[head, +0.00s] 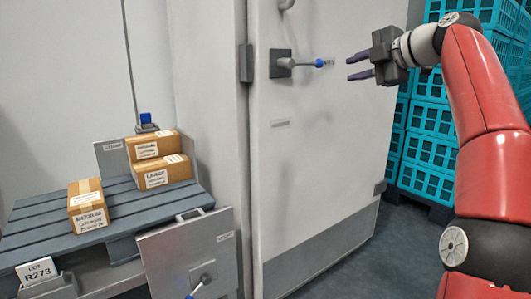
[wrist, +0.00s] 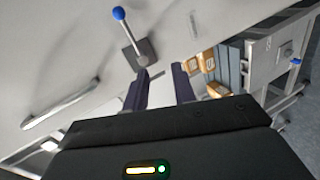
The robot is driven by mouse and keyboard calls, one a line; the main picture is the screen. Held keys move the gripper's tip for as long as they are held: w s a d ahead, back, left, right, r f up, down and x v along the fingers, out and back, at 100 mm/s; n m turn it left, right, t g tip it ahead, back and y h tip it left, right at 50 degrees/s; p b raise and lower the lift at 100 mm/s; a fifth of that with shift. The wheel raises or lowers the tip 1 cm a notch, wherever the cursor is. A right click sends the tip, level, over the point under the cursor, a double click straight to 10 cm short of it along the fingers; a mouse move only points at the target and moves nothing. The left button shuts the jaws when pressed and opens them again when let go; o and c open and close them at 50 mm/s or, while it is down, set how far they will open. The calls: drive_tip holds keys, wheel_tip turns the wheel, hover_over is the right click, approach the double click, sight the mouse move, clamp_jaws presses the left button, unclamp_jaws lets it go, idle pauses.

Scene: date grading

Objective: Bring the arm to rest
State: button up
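My gripper (head: 358,67) is raised at the upper right of the head view, in front of the pale door. Its two fingers are apart with nothing between them. In the wrist view the fingers (wrist: 162,88) also stand apart and empty. My red arm reaches in from the right edge. The door handle (head: 300,63), with a blue tip, is just left of the fingertips in the head view, with a small gap in the picture. It also shows in the wrist view (wrist: 128,38), beyond the fingers.
The pale door (head: 320,140) stands behind the gripper. Stacked teal crates (head: 432,120) fill the right back. At left, a grey slatted pallet (head: 135,205) bears three cardboard boxes (head: 88,206), with a grey panel (head: 185,250) in front and a lot sign (head: 38,270). Floor shows at lower middle.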

drive_tip(key=s+a+f+m+g+h+p, duration=0.1)
drive_tip(key=s+a+f+m+g+h, duration=0.3)
drive_tip(key=s+a+f+m, duration=0.65)
drive_tip(key=s+d+f+m+g+h, duration=0.1)
drive_tip(key=s+f+m, duration=0.5)
drive_tip(key=s+f, duration=0.6)
drive_tip(key=s+d+f+m+g+h+p, duration=0.1)
drive_tip(key=s+d+f+m+h, duration=0.2)
drive_tip(key=s+f, duration=1)
wheel_tip(320, 180, down, 2)
drive_tip(key=d+m, duration=0.1)
drive_tip(key=m, duration=0.2)
drive_tip(key=shift+s+m, duration=0.2)
drive_tip(key=shift+m, duration=0.15)
